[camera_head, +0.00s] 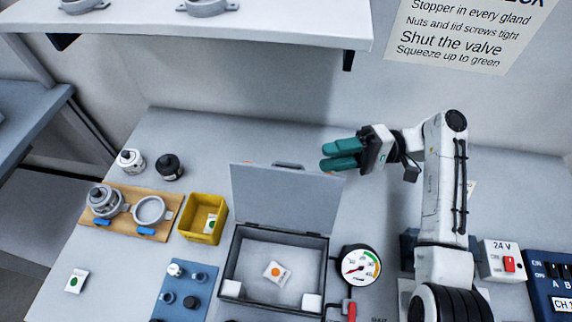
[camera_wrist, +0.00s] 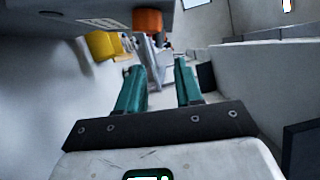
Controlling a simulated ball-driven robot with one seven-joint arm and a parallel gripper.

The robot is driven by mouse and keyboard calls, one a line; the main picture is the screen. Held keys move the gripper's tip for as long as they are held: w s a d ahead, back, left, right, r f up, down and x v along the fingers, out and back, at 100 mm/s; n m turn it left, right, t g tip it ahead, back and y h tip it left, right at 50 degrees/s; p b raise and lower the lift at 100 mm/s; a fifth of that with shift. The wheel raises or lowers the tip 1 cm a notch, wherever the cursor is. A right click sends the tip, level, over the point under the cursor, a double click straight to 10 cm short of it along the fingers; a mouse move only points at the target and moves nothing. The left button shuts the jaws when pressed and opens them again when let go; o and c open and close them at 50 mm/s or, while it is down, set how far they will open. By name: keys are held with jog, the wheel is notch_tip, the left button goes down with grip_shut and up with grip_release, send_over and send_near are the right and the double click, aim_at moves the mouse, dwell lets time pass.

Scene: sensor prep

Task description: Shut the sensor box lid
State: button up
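The grey sensor box (camera_head: 233,263) sits open on the bench in the head view, with its lid (camera_head: 283,197) raised and standing up at the back, leaning slightly. Inside lies a white card with an orange dot (camera_head: 277,273), and white blocks show at the front corners. My gripper (camera_head: 326,156) has teal fingers pointing left, near the lid's upper right corner. I cannot tell whether they touch the lid. In the wrist view the gripper (camera_wrist: 160,66) has its fingers apart, and I cannot make out anything held between them.
A round gauge (camera_head: 360,266) and a red valve handle (camera_head: 350,309) stand right of the box. A yellow bin (camera_head: 188,228), a blue plate (camera_head: 205,277) and a wooden board (camera_head: 172,203) are on the left. A shelf (camera_head: 270,29) overhangs the back.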

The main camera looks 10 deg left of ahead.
aim_at(286, 165)
jog(key=p+x, duration=0.2)
jog(key=x, duration=0.8)
jog(key=shift+s+r+p, duration=0.1)
jog(key=shift+r+p, duration=0.05)
jog(key=shift+p, duration=0.15)
jog(key=c, duration=0.6)
grip_shut()
